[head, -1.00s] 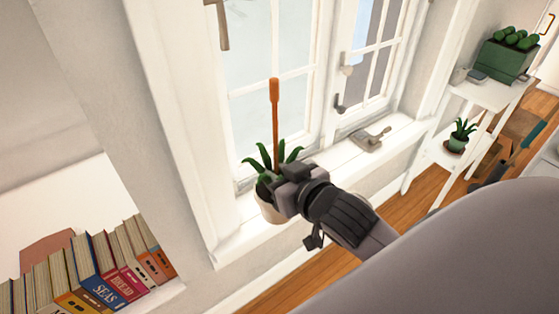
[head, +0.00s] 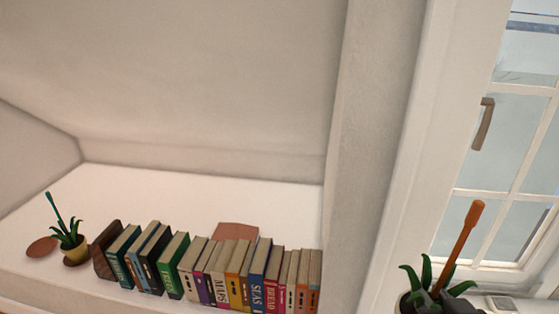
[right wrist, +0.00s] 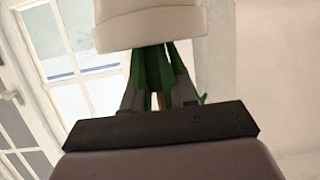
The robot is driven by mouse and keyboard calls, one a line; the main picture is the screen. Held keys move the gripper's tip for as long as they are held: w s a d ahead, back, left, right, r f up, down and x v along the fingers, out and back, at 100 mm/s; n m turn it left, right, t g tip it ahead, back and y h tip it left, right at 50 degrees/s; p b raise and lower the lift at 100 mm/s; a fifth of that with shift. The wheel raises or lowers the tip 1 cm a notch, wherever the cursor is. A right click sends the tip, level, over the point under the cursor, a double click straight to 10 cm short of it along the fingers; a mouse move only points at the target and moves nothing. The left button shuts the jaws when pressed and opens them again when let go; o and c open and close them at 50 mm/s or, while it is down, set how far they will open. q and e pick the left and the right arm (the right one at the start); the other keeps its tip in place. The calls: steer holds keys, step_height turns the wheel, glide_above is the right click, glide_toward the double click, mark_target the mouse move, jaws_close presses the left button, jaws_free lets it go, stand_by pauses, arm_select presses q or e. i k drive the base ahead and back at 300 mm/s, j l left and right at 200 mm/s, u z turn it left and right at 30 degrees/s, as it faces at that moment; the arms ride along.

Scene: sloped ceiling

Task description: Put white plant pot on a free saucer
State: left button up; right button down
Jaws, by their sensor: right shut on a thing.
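The white plant pot (right wrist: 150,24) fills the top of the right wrist view, with green leaves between it and my fingers. In the head view its plant (head: 440,280) with an orange stake (head: 462,245) shows at the bottom right; the pot is mostly cut off. My right gripper (right wrist: 157,92) is shut on the pot, beside the window. A bare terracotta saucer (head: 42,247) lies at the left end of the white shelf. Beside it a yellow pot (head: 75,252) with a plant and teal stake stands on another saucer (head: 78,262). My left gripper is out of view.
A row of books (head: 225,270) with a wooden bookend (head: 104,250) lines the shelf (head: 200,190) front. A flat reddish piece (head: 237,231) lies behind them, partly hidden. A wall post (head: 370,150) stands between shelf and window. The sloped ceiling (head: 180,80) hangs over the shelf.

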mark_target(44, 249)
steer(key=u, duration=0.85)
steer(key=i+j+u, duration=0.1)
steer(key=u, duration=0.15)
steer(key=i+j+u, duration=0.1)
steer(key=u, duration=0.15)
steer(key=i+j, duration=0.3)
steer(key=i, duration=0.15)
steer(key=i+j, duration=0.3)
steer(key=i, duration=0.2)
